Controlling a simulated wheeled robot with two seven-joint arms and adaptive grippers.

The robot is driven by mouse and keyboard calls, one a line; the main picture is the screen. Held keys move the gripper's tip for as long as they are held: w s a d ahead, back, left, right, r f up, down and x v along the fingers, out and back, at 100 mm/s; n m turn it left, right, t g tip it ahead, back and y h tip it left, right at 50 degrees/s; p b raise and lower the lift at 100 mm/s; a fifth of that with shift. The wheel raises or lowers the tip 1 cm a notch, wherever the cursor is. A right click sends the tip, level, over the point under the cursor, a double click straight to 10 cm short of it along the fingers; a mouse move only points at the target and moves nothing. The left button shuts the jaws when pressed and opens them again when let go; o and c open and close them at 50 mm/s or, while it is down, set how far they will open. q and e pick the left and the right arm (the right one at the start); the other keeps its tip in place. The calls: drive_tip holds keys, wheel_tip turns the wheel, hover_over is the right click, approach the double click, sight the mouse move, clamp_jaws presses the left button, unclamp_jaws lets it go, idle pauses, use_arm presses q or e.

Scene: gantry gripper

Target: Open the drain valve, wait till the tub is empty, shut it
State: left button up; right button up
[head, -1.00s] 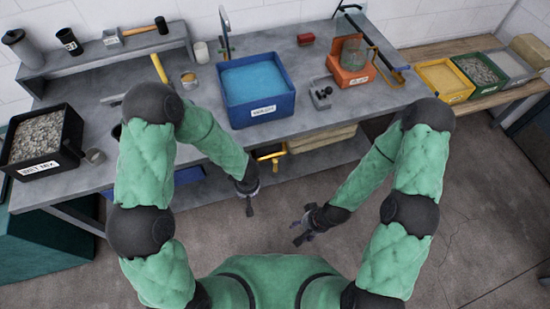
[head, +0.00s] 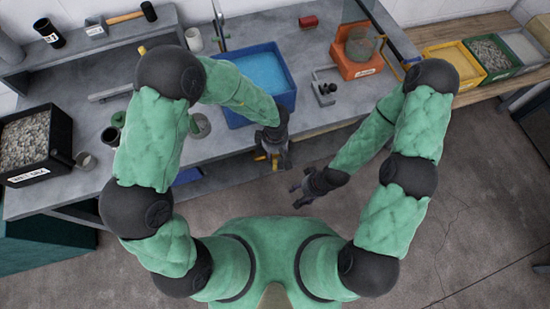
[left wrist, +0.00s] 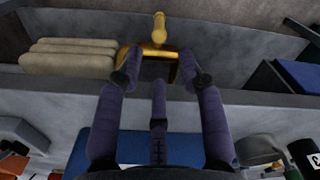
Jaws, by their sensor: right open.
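The blue tub (head: 289,102) stands on the workbench and holds light blue water (head: 262,72). Its blue underside or wall (left wrist: 140,145) also shows in the left wrist view. The yellow drain valve (left wrist: 158,38) has a knobbed lever and lies just beyond my left fingertips in that view. In the head view only a bit of yellow (head: 261,158) shows beside my left gripper (head: 279,165). My left gripper, also in the left wrist view (left wrist: 162,73), has its fingers spread, with nothing held. My right gripper (head: 303,196) is open and empty, low in front of the bench.
Pale sacks (left wrist: 70,58) lie beside the valve on the lower shelf. Floor space between the bench and my body is clear.

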sight(275, 162)
use_arm(q)
wheel_tip(275, 162, down, 9)
drive_tip(key=b, duration=0.3)
drive_tip(key=shift+w+r, duration=0.1)
drive_tip(key=shift+w, duration=0.05)
clamp_jaws()
